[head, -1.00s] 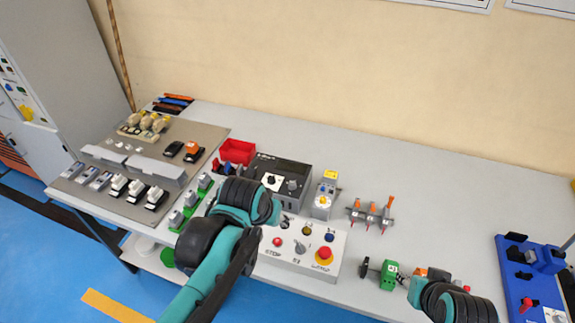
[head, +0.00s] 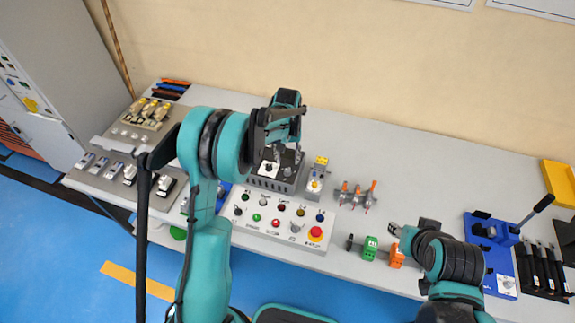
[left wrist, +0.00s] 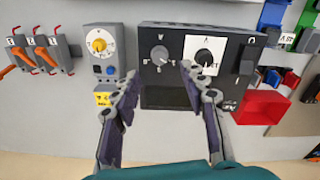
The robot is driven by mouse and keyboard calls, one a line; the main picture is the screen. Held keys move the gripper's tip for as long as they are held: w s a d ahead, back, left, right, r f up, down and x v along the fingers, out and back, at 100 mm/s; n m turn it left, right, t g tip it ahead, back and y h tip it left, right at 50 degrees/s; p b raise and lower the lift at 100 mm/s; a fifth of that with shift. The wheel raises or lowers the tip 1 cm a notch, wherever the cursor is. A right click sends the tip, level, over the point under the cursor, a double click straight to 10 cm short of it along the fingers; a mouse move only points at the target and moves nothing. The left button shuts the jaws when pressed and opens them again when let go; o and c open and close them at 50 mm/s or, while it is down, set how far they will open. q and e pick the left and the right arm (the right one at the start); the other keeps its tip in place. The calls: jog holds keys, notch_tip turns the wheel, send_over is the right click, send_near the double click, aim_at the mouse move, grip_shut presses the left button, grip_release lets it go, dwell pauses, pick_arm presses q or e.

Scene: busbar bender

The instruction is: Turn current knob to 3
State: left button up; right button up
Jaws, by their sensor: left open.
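The dark control box (head: 262,183) stands on the table, partly behind my left gripper (head: 287,150). In the left wrist view the box (left wrist: 180,97) carries a grey knob (left wrist: 159,56) with small marks around it and a black knob (left wrist: 204,58) on a white plate. The lettering is too small to tell surely which one is the current knob. My left gripper (left wrist: 160,76) is open and empty over the box, its fingertips at either side just below the grey knob in that view, apart from it. My right gripper (head: 396,230) is low at the right; its jaws are unclear.
A button panel (head: 245,224) with a red emergency stop lies in front of the box. A grey unit with a yellow knob (left wrist: 99,43) and a red bin (left wrist: 262,106) flank the box. Orange-handled switches (head: 358,196) stand to the right.

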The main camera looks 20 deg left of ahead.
aim_at(287, 170)
pick_arm(q)
notch_tip(287, 170, down, 7)
jog(key=shift+r+b, duration=0.15)
jog(key=shift+b, duration=0.35)
grip_shut()
